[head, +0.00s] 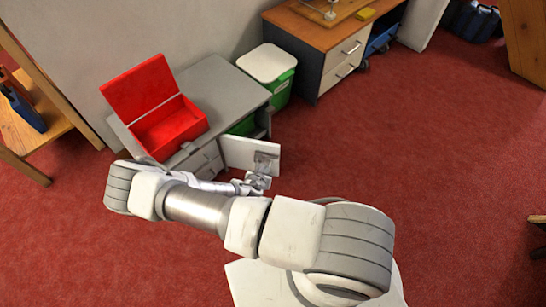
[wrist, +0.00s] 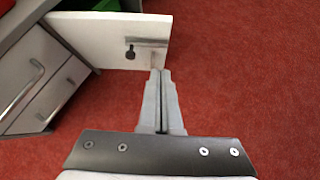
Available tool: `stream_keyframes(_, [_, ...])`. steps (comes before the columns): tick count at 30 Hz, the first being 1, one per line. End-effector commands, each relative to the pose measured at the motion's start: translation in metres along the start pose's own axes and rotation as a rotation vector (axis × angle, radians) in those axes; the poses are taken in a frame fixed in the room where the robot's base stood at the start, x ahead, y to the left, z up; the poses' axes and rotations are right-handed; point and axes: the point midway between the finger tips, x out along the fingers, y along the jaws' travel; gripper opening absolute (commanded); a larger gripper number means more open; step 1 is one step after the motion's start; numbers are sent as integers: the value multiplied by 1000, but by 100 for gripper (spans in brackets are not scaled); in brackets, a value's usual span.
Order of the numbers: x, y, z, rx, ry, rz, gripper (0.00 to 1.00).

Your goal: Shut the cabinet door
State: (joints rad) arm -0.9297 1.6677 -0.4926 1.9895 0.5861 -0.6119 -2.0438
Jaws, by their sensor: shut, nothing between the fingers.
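The low grey cabinet (head: 228,88) stands against the wall in the head view. Its white door (head: 237,152) is open and sticks out from the front, to the right of the drawers. In the wrist view the door (wrist: 95,38) shows a bar handle (wrist: 140,42) and a small dark lock part (wrist: 130,53). My gripper (head: 266,160) is at the free end of the door. In the wrist view its fingers (wrist: 161,72) are shut together and empty, with the tips at the door's lower right corner. I cannot tell whether they touch it.
An open red box (head: 170,127) sits on the cabinet top. Drawers with bar handles (wrist: 35,85) are left of the door. A green bin with a white lid (head: 268,62) stands beside the cabinet, near a wooden-topped desk (head: 320,35). Red carpet to the right is clear.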

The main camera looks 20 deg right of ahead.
Motion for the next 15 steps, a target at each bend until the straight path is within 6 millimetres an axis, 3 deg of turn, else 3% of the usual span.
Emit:
stream_keyframes(8, [23, -3, -3, -30, -11, 5, 0])
stream_keyframes(15, [71, -3, -4, -26, -10, 4, 0])
